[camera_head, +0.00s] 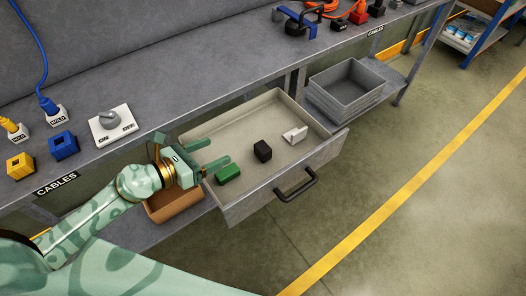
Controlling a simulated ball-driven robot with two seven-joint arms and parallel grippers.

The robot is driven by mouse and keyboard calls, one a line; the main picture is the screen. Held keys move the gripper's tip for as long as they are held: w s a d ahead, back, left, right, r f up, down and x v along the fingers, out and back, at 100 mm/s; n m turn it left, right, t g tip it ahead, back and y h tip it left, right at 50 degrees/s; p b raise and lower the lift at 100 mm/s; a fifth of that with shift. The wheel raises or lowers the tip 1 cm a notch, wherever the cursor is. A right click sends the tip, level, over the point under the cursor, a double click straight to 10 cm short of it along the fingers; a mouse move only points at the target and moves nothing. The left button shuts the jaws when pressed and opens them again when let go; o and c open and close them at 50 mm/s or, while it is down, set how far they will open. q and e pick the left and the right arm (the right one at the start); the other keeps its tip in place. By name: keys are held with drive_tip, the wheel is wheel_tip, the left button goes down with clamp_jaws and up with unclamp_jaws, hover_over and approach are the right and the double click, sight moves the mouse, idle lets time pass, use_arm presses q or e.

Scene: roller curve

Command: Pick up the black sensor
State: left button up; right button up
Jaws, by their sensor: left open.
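The black sensor (262,151) is a small dark block lying in the middle of the open drawer (238,213). My right gripper is not in view.
The drawer has a black handle (296,186) on its front. An orange-brown box (173,203) is below my left wrist. Grey stacked trays (346,84) stand right of the drawer. The workbench above holds a switch unit (113,124), blue and yellow blocks and cables. Floor to the right is clear.

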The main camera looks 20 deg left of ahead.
use_arm(q)
drive_tip(key=shift+s+a+f+m+g, duration=0.15)
drive_tip(key=shift+f+m+g, duration=0.45)
drive_tip(key=shift+m, duration=0.4)
drive_tip(key=shift+f+m, duration=0.35)
drive_tip(key=shift+m, duration=0.05)
drive_tip(key=b, duration=0.2)
approach(261, 148)
drive_tip(key=w, duration=0.1)
drive_tip(key=w+d, duration=0.1)
drive_tip(key=w, duration=0.1)
drive_tip(key=shift+w+d+f+g, duration=0.15)
drive_tip(key=shift+w+f+g, duration=0.15)
drive_tip(key=x, duration=0.2)
drive_tip(key=b+x, duration=0.1)
drive_tip(key=x, duration=0.2)
drive_tip(key=shift+s+d+f+b, duration=0.1)
drive_tip(key=shift+d+f+b, duration=0.3)
drive_tip(key=shift+d, duration=0.1)
drive_tip(key=shift+r, duration=0.15)
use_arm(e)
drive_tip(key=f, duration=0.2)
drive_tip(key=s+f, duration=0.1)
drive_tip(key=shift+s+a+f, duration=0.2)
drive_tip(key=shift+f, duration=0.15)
use_arm(q)
drive_tip(key=c, duration=1.1)
